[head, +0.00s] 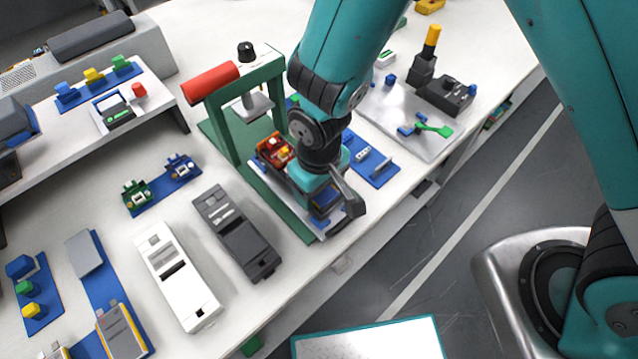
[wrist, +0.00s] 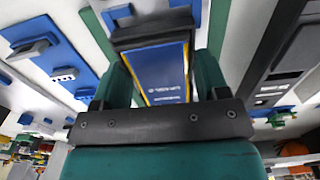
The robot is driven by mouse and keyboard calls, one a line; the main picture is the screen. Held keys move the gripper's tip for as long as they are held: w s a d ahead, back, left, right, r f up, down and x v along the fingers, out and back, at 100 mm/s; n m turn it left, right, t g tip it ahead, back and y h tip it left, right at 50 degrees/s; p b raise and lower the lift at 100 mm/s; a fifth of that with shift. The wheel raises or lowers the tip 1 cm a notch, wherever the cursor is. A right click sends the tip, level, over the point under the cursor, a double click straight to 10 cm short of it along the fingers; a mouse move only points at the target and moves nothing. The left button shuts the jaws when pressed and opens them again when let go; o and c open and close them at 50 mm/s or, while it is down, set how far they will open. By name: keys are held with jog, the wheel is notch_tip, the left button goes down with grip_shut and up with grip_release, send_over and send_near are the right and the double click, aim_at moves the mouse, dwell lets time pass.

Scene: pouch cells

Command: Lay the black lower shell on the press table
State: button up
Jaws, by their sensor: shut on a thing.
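My gripper (head: 326,205) points down over the front part of the green press (head: 231,135). In the wrist view its two teal fingers (wrist: 165,85) are shut on the black lower shell (wrist: 150,38). The blue panel also shows below the gripper in the head view. The fingers and wrist hide much of the shell, so I cannot tell whether it touches the pale press table (head: 283,183) under it.
A dark grey unit (head: 237,237) and a white unit (head: 171,262) lie left of the press. A blue strip with parts (head: 372,166) lies close on the right. A grey metal plate with black tools (head: 395,125) is farther back.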

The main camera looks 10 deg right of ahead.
jog(key=shift+f+b, duration=0.8)
jog(key=shift+f, duration=0.2)
jog(key=o, duration=1)
jog(key=shift+o, duration=0.2)
notch_tip(320, 180, up, 17)
jog(key=shift+r, duration=0.2)
